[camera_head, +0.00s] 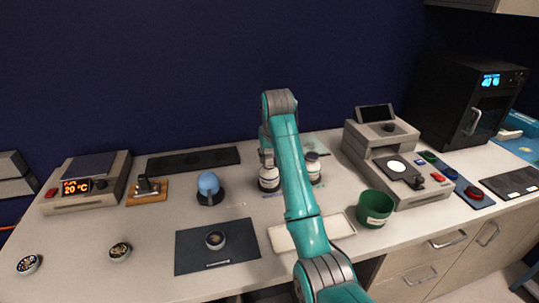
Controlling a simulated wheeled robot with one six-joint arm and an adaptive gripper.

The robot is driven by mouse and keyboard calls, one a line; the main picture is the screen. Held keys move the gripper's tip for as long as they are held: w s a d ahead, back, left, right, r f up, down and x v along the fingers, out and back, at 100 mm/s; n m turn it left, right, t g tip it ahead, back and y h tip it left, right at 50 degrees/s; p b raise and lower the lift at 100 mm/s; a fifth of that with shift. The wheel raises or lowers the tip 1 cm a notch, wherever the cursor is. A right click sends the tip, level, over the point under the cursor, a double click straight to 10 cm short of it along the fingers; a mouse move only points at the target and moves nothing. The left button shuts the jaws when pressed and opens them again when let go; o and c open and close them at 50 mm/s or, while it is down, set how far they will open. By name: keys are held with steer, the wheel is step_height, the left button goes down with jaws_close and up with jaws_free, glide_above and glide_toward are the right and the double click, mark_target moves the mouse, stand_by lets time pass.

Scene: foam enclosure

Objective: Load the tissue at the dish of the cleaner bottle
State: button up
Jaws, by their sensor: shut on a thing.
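My teal arm reaches up from the bottom and bends down behind itself, so much of my gripper (267,159) is hidden. My gripper is at the top of a white bottle (269,182) with a dark label and appears shut on it; the bottle looks upright at counter level. A second white bottle (314,172) stands just right of my arm. Small round dishes with mottled contents sit at the front left: one dish (28,265) at the far left, another dish (120,251) beside it. A third dish (215,240) is on a dark mat (190,262). I cannot tell which holds tissue.
A pale tray (341,226) lies partly behind my arm. A green cup (374,209) stands right of it. A blue rounded object (208,184), a scale (90,184) and a grey instrument (370,150) stand farther back. Counter between the left dishes and the mat is clear.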

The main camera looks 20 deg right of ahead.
steer(key=shift+f, duration=0.7)
stand_by(1.0)
steer(key=shift+r, duration=3.55)
